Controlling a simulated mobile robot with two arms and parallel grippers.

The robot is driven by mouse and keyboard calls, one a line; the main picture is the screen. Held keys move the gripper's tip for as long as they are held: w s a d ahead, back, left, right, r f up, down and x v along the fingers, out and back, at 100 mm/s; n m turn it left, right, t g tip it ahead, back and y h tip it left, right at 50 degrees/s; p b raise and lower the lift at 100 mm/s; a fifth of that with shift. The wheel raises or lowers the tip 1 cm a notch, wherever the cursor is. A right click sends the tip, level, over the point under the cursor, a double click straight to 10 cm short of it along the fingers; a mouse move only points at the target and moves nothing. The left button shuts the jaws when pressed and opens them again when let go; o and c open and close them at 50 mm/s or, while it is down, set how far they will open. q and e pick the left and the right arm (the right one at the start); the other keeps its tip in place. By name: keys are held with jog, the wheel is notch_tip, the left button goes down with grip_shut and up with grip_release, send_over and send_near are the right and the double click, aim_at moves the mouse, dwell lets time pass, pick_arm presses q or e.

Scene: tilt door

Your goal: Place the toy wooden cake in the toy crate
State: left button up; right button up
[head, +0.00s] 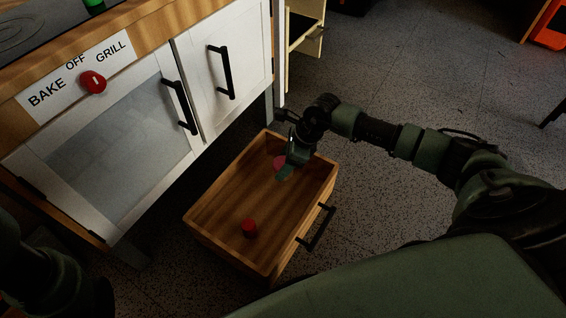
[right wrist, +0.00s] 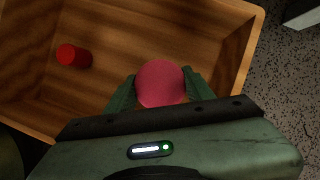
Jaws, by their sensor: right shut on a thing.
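The toy crate (head: 238,192) is a wooden box with a black handle on its right side, standing on the floor. It also fills much of the right wrist view (right wrist: 112,80). My right gripper (head: 287,172) is over the far end of the crate, pointing down. It is shut on a round pink-red piece, which I take to be the toy wooden cake (right wrist: 161,83); the piece shows partly in the head view (head: 279,162). I cannot tell whether it touches the crate's bottom. My left gripper is out of view; only a dark arm part shows at lower left.
A small red cylinder (head: 249,228) lies in the crate's near part, also visible in the right wrist view (right wrist: 73,55). A toy kitchen with a white oven door (head: 112,140) and a cabinet door (head: 222,75) stands left of the crate. Speckled floor (head: 400,80) is free beyond.

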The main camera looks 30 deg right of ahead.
jog(key=shift+f+b, duration=2.4)
jog(key=shift+f, duration=1.5)
jog(key=shift+f, duration=0.25)
jog(key=o, duration=1.5)
jog(key=shift+o, duration=0.3)
jog(key=shift+o, duration=1.2)
jog(key=p+v, duration=0.5)
jog(key=v, duration=0.2)
jog(key=shift+r, duration=0.35)
